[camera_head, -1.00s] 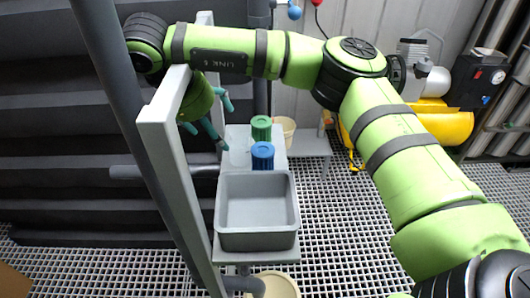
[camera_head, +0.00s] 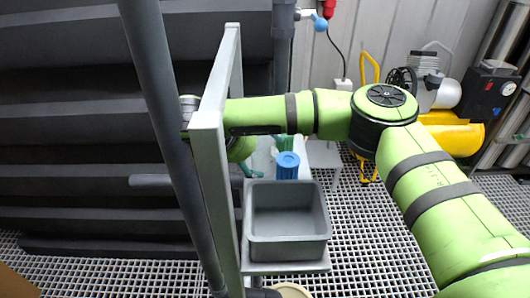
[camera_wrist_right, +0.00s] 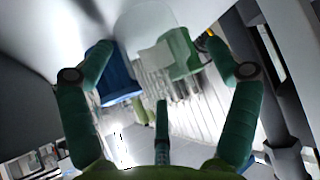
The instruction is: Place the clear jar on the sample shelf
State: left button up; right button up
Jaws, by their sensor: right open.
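My right gripper (camera_head: 251,170) reaches behind the grey upright to the back of a narrow grey shelf (camera_head: 290,268); its teal fingers are open. In the right wrist view the fingers (camera_wrist_right: 165,75) stand apart, with a pale see-through shape, apparently the clear jar (camera_wrist_right: 146,28), beyond and between them. I cannot tell whether they touch it. A blue-lidded jar (camera_head: 287,166) and a green one (camera_head: 285,143) stand just right of the gripper; blue (camera_wrist_right: 119,82) and green (camera_wrist_right: 181,52) also show in the wrist view. In the head view the clear jar cannot be made out. My left gripper is out of view.
A grey tub (camera_head: 290,249) fills the shelf's front. A tall grey upright (camera_head: 211,170) and a dark pipe (camera_head: 165,110) stand close left of my right arm. A yellow compressor (camera_head: 455,135) is at the back right.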

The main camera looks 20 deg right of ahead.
jog(key=shift+d+f, duration=0.1)
jog(key=c, duration=1.2)
jog(key=shift+r, duration=0.3)
notch_tip(320, 180, up, 8)
jog(key=shift+r+b, duration=0.15)
jog(key=shift+b, duration=0.75)
jog(key=shift+r, duration=0.5)
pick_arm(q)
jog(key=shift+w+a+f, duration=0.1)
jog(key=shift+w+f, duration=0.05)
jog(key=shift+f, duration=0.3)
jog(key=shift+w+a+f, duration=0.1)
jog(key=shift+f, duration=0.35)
pick_arm(e)
jog(key=shift+r, duration=0.1)
